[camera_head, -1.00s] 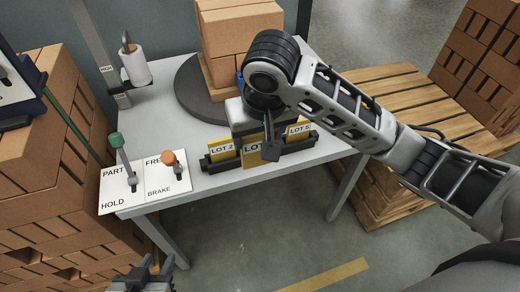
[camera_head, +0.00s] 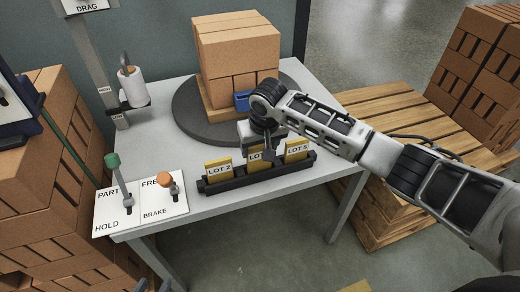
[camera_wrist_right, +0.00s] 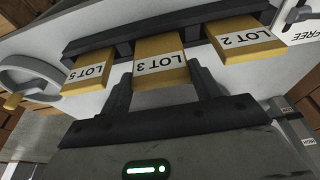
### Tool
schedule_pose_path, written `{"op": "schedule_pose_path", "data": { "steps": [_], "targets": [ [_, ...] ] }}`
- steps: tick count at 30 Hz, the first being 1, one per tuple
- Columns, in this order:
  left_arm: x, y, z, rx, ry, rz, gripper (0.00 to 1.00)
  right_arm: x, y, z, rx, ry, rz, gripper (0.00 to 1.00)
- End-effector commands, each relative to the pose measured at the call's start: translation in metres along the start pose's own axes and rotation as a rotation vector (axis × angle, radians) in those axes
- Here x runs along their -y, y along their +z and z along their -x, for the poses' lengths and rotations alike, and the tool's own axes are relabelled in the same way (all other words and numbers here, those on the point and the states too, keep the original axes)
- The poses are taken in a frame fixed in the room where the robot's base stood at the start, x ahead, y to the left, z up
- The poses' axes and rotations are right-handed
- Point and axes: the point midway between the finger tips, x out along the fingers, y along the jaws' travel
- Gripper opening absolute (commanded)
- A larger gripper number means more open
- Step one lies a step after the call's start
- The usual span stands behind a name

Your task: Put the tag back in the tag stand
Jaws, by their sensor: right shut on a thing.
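The tag stand (camera_head: 235,184) is a long black rack at the table's front edge, also in the right wrist view (camera_wrist_right: 118,44). The yellow LOT 2 tag (camera_head: 218,169) stands at its left and the LOT 5 tag (camera_head: 297,150) at its right. The yellow LOT 3 tag (camera_wrist_right: 160,67) is between the fingers of my right gripper (camera_wrist_right: 166,92), shut on it, in the gap between the other two. Its far end meets the rack; how deep it sits cannot be told. My left gripper (camera_head: 152,285) is cut off at the bottom edge.
A brick stack (camera_head: 236,50) and a blue item (camera_head: 242,100) sit on a dark round turntable (camera_head: 190,118) behind the stand. Two levers, green-topped (camera_head: 112,161) and orange-topped (camera_head: 164,180), stand at the left. A wooden pallet (camera_head: 385,100) is at the right.

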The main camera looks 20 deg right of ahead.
Motion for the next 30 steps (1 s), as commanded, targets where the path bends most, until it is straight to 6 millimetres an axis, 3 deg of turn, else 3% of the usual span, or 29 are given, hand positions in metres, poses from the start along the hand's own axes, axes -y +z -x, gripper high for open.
{"op": "schedule_pose_path", "data": {
  "steps": [3,14,15,17,26,30],
  "targets": [
    [0.0,0.001,0.0,0.001,0.001,0.0,0.36,0.0,0.003,-0.01,-0.001,0.0,0.0,0.29],
    [0.0,0.002,0.0,0.005,0.002,-0.005,0.36,0.0,0.004,-0.013,0.0,0.0,-0.001,0.29],
    [0.0,0.003,0.0,0.006,0.002,-0.006,0.36,0.0,0.004,-0.014,-0.001,0.001,0.0,0.68],
    [0.0,0.003,0.0,0.007,0.002,-0.006,0.36,0.0,0.004,-0.013,-0.001,0.001,0.0,0.85],
    [0.0,0.005,0.0,0.011,0.003,-0.006,0.36,0.0,0.004,-0.012,-0.002,0.001,0.0,0.85],
    [0.0,0.004,0.001,0.011,0.002,-0.006,0.36,0.0,0.002,0.001,-0.003,-0.001,0.001,0.85]
  ]
}}
